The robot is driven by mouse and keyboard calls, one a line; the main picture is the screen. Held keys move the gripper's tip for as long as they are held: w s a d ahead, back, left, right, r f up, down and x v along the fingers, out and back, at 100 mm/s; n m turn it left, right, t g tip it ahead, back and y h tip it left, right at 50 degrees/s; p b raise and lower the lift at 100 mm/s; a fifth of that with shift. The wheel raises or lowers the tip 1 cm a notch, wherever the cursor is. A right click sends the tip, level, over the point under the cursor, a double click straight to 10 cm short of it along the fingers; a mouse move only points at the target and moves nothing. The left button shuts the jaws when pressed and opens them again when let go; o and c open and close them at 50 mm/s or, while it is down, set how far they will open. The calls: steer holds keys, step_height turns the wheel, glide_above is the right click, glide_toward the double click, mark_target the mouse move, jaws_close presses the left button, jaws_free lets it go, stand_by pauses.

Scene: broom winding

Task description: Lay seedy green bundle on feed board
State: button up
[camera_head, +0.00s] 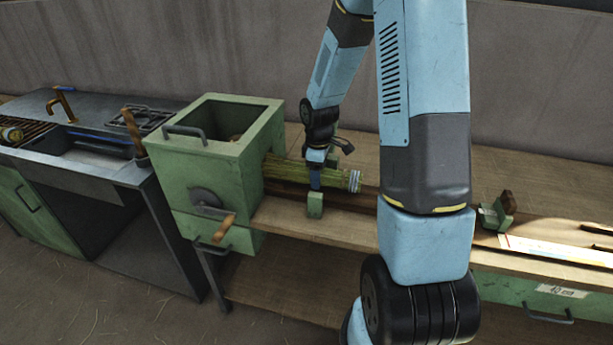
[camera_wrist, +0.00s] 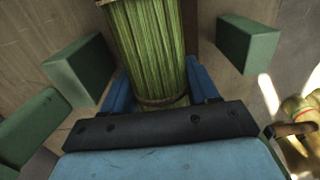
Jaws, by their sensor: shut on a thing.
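The green bundle (camera_head: 338,178) lies about level, its pale banded end to the right and its other end at the side of the green box machine (camera_head: 215,165). I cannot tell whether that end touches or enters the machine. My gripper (camera_head: 315,178) is shut around the bundle from above. In the wrist view the bundle (camera_wrist: 150,45) runs between my two blue fingers, with a dark tie near the palm. The wooden feed board (camera_head: 275,213) is below it. Whether the bundle rests on the board or hangs just above is unclear.
Green blocks stand on both sides of the bundle, a near one (camera_head: 314,205) and another in the wrist view (camera_wrist: 247,43). A crank handle (camera_head: 223,228) sticks out of the machine's front. A green bracket (camera_head: 495,212) stands farther right. A dark sink bench (camera_head: 75,130) is at left.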

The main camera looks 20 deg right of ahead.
mark_target(304, 166)
steer(key=w+a, duration=0.2)
steer(key=a, duration=0.1)
steer(key=shift+w+a, duration=0.2)
steer(key=shift+a, duration=0.05)
steer(key=shift+s+d+f, duration=0.15)
steer(key=shift+f, duration=0.6)
steer(key=o, duration=1.1)
